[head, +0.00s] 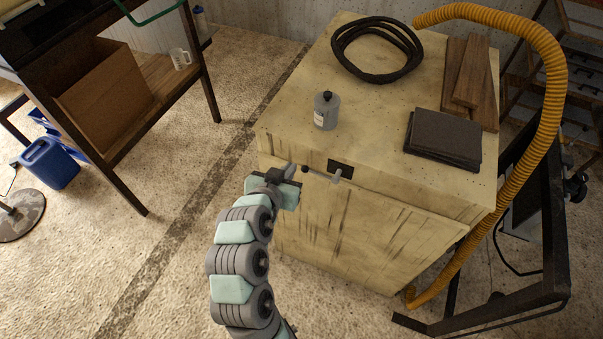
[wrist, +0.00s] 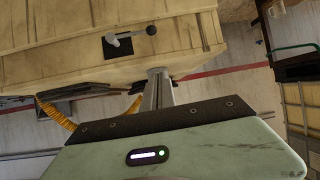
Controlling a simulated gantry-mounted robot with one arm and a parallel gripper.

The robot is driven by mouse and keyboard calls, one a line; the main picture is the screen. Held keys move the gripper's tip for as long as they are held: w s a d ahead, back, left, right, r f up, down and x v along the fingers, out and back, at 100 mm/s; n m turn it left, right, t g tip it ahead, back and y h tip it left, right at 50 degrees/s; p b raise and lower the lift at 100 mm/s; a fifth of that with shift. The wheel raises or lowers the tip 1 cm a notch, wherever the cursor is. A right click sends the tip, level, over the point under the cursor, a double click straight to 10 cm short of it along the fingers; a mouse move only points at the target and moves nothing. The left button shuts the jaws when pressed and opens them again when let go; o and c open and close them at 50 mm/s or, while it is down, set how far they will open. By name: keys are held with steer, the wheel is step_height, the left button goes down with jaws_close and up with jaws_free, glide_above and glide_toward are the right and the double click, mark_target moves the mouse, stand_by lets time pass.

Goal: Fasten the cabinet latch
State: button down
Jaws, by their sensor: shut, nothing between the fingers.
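The cabinet (head: 340,225) is a worn pale-yellow box with its door front facing my arm. Its latch (head: 338,174) is a grey lever on a black plate near the top of the front. The lever lies roughly level and its dark knob points left, past the plate. In the wrist view the latch (wrist: 125,42) shows above the fingers, with the knob at its right end. My gripper (head: 291,173) is shut and empty, just left of the knob. In the wrist view the closed fingers (wrist: 158,76) point toward the cabinet, with a gap showing between their tips and the knob.
On the cabinet top are a grey bottle (head: 326,111), a black hose coil (head: 343,51), dark folded sheets (head: 443,138) and wooden boards (head: 465,75). A yellow hose (head: 545,120) curves down its right side. A shelf with a cardboard box (head: 105,95) stands left. The floor between is clear.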

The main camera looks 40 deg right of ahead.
steer(key=shift+s+d+f+m+g, duration=0.1)
steer(key=shift+s+f+m+g, duration=0.2)
steer(key=shift+s, duration=0.3)
steer(key=shift+s+f+m+g, duration=0.2)
steer(key=shift+s+m+g, duration=0.1)
steer(key=shift+s, duration=0.25)
steer(key=p, duration=0.3)
glide_above(309, 171)
steer(key=s+a, duration=0.2)
step_height(309, 171, down, 6)
step_height(309, 171, down, 2)
steer(key=shift+d, duration=0.1)
steer(key=shift+d+f+p, duration=0.15)
steer(key=shift+f+p, duration=0.25)
steer(key=shift+f, duration=0.35)
steer(key=shift+f+b, duration=0.15)
steer(key=shift+b, duration=0.15)
